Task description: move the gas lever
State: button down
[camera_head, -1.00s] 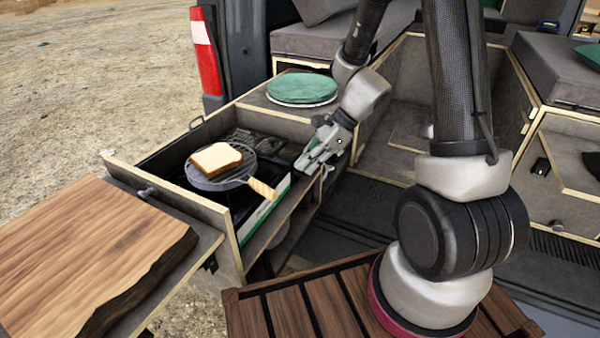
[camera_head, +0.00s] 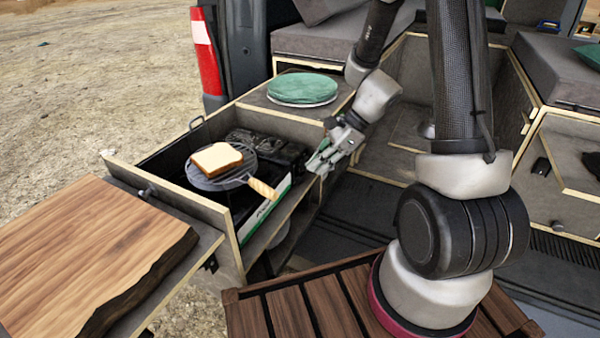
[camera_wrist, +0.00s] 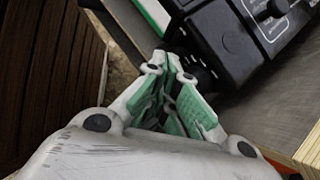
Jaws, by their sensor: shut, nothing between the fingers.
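The black gas stove (camera_head: 268,150) sits in the pulled-out drawer, with a green and white strip along its front. In the wrist view the stove (camera_wrist: 222,45) shows a black control panel with a round knob (camera_wrist: 276,8) at the top edge. A small dark ridged part (camera_wrist: 197,73) lies close beside my fingertips; I cannot tell whether it is the gas lever or whether they touch it. My gripper (camera_head: 314,168) is at the right end of the stove, by the drawer's side. In the wrist view my gripper (camera_wrist: 167,58) has its fingers together, holding nothing.
A grill pan (camera_head: 210,182) with a slice of bread (camera_head: 216,158) and a wooden handle (camera_head: 264,189) stands on the stove. A green round thing on a plate (camera_head: 302,88) is behind. A wooden board (camera_head: 85,255) lies at front left. The drawer's wooden edge (camera_head: 225,235) borders the stove.

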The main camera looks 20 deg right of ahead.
jog(key=shift+r, duration=0.1)
jog(key=w+v, duration=0.1)
jog(key=v, duration=1)
jog(key=shift+s+d+r, duration=0.3)
jog(key=shift+s+r, duration=0.05)
jog(key=shift+s, duration=0.15)
jog(key=shift+n, duration=0.3)
jog(key=s+d+r+n+g+h, duration=0.2)
jog(key=s+d+n+h, duration=0.15)
jog(key=s+n, duration=0.6)
jog(key=s+r+n+t+h, duration=0.4)
jog(key=s+r+n, duration=0.4)
jog(key=r, duration=0.4)
jog(key=shift+d+n+t, duration=0.2)
jog(key=shift+n+t, duration=0.45)
jog(key=shift+t, duration=0.05)
